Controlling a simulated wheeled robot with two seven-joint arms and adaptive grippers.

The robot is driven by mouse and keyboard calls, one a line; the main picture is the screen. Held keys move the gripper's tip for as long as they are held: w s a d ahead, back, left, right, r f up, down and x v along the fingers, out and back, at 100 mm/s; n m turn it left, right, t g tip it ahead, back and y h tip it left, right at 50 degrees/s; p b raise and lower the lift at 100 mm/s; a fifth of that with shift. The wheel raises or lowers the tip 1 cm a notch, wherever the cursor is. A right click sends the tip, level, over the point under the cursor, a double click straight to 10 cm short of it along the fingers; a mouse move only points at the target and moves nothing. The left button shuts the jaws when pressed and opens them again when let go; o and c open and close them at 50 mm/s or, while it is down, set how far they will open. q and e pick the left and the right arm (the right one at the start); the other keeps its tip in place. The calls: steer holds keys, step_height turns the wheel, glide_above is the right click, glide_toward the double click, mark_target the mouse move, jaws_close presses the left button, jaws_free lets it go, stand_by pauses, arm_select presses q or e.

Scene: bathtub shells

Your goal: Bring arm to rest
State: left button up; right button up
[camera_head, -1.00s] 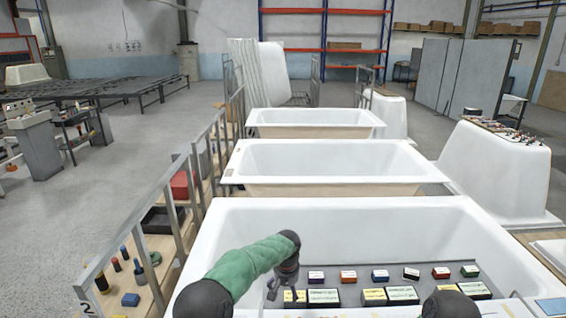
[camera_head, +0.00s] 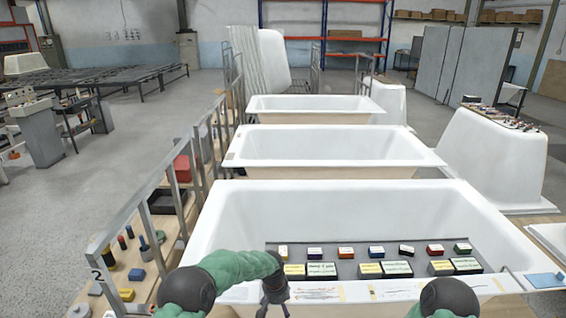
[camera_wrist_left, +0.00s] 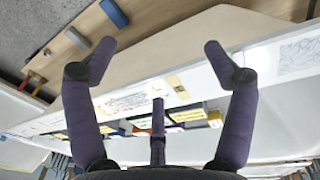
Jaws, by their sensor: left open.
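My left arm, in a green sleeve, comes in at the bottom of the head view. Its gripper (camera_head: 275,303) hangs at the near rim of the closest white bathtub (camera_head: 350,205). In the left wrist view the gripper (camera_wrist_left: 158,47) has its dark fingers spread wide, with nothing between them. The tub's pale rim with paper labels shows beyond the fingers. Only a dark rounded part of my right arm (camera_head: 448,298) shows at the bottom; its gripper is out of view.
A grey mat (camera_head: 310,272) in the tub carries several small coloured boxes (camera_head: 398,268). A metal rail (camera_head: 150,205) and a wooden shelf with small items (camera_head: 128,294) stand left. More tubs (camera_head: 330,147) stand behind. A blue block (camera_head: 546,280) lies right.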

arm_select(q)
steer(key=s+a+f+n+h+b, duration=0.1)
steer(key=s+a+f+b, duration=0.2)
steer(key=s+f, duration=0.75)
steer(key=s+a+f+n+h+b, duration=0.1)
steer(key=s+a+f+h+b, duration=0.15)
steer(key=s+f, duration=0.8)
steer(key=s+a+b, duration=0.2)
steer(key=s+a, duration=0.1)
steer(key=s, duration=0.9)
steer(key=shift+f+n+y, duration=0.3)
steer(key=shift+y, duration=0.15)
